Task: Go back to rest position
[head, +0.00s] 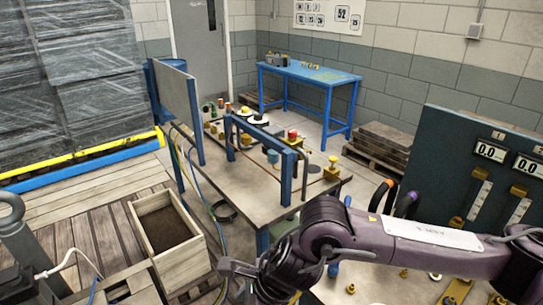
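My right arm comes in from the right edge and reaches left across the lower part of the head view. My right gripper (236,270) is at its left end, in front of the near edge of the workbench (250,178) and to the right of the wooden box. I see no object in it, but its finger gap is not clear at this angle. My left gripper is not in view.
An open wooden box (170,238) stands lower left on wooden pallets. A blue frame (262,133) stands on the workbench. A dark gauge panel (463,160) is at right, behind my arm. A blue table (310,75) stands at the back wall. Wrapped stacks (85,80) fill the upper left.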

